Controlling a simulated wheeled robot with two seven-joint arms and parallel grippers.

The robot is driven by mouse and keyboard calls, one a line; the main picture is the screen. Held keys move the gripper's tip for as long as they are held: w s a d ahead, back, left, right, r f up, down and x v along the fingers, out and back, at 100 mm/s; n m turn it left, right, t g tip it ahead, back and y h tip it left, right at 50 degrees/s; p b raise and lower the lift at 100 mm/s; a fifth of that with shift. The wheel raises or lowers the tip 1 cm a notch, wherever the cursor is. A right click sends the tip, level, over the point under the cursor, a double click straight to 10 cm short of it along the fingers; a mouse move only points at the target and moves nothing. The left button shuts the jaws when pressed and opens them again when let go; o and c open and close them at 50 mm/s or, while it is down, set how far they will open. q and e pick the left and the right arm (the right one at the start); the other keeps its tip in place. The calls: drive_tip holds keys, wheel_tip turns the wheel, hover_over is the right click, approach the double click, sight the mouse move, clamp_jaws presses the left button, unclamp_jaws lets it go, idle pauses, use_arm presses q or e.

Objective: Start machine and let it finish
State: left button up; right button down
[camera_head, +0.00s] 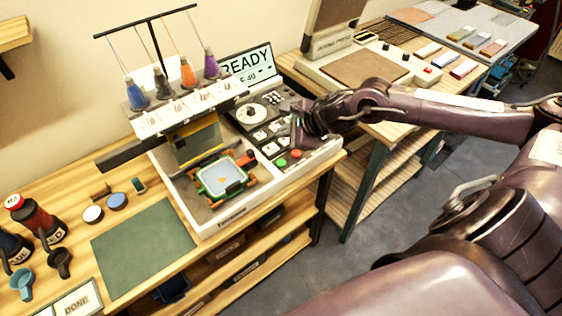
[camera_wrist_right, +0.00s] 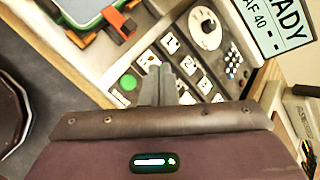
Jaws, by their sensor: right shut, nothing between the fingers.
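The embroidery machine (camera_head: 215,215) stands on the wooden table, with several thread spools on top and a screen (camera_head: 250,62) reading READY. A hoop (camera_head: 222,178) with pale blue fabric and a small orange mark lies under the needle head. The panel has a green button (camera_head: 281,162), a red button (camera_head: 296,153), white keys and a dial (camera_head: 251,112). My right gripper (camera_head: 297,140) is shut and empty over the panel. In the right wrist view its fingertips (camera_wrist_right: 157,82) are just right of the green button (camera_wrist_right: 128,82); I cannot tell contact. The red button is hidden there.
A green mat (camera_head: 148,246), small round pots and red and blue bottles lie left of the machine. A DONE tray (camera_head: 75,301) is at the front left. A second table with a press (camera_head: 365,68) stands right, across a gap.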

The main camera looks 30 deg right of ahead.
sight(285, 164)
drive_tip(key=shift+f, duration=0.15)
wheel_tip(285, 164, down, 8)
drive_tip(key=b, duration=0.5)
drive_tip(key=shift+f+b, duration=0.3)
drive_tip(key=shift+b, duration=0.05)
idle(1.5)
drive_tip(key=shift+f+b, duration=0.35)
drive_tip(key=shift+b, duration=0.35)
